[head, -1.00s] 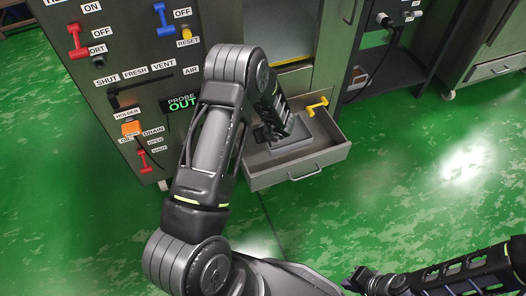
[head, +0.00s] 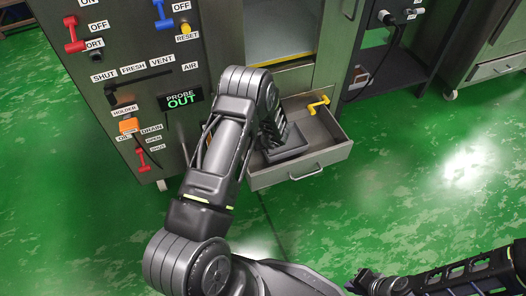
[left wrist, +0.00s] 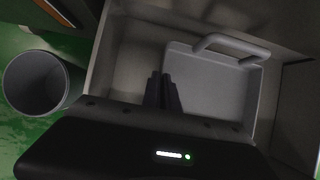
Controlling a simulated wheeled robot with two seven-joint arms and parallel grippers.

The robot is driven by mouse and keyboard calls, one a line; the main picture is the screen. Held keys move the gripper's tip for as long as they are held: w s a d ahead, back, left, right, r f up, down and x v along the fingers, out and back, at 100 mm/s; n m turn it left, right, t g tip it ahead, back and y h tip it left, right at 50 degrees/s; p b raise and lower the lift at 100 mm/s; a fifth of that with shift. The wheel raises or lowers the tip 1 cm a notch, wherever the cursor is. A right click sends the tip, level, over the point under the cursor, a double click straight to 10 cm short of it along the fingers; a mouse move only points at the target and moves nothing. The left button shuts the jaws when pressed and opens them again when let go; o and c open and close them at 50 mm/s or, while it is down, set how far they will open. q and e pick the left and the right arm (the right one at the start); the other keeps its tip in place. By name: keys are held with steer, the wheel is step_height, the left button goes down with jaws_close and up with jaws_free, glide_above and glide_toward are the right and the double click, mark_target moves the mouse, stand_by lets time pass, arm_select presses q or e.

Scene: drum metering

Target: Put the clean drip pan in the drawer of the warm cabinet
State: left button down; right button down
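The grey drip pan (head: 288,146) is inside the pulled-out drawer (head: 331,161) of the warm cabinet (head: 231,25), partly hidden by my left arm. In the left wrist view the pan (left wrist: 215,95) has a flat floor, low walls and a grey loop handle (left wrist: 228,50) on its far side. My left gripper (left wrist: 163,76) is inside the drawer, its fingers nearly together at the pan's left rim, seemingly pinching it. In the head view the left fingertips are hidden. My right gripper (head: 366,283) is low at the lower right, away from the cabinet; its finger gap is unclear.
A yellow handle (head: 318,104) stands at the drawer's back right. The cabinet panel has levers, a probe display (head: 181,99) and an orange holder piece (head: 128,125). A grey bucket (left wrist: 41,82) stands on the floor beside the drawer. The green floor at right is clear.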

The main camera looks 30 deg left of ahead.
mark_target(263, 151)
arm_select(q)
step_height(263, 151, down, 4)
steer(key=shift+r+b, duration=0.1)
steer(key=shift+b, duration=0.4)
steer(key=c, duration=1.6)
jaws_free()
steer(key=shift+c, duration=0.2)
steer(key=shift+r, duration=0.1)
steer(key=p+v, duration=0.3)
steer(key=v, duration=0.8)
steer(key=shift+s+d+r, duration=0.15)
steer(key=shift+s+r, duration=0.05)
steer(key=shift+r, duration=0.1)
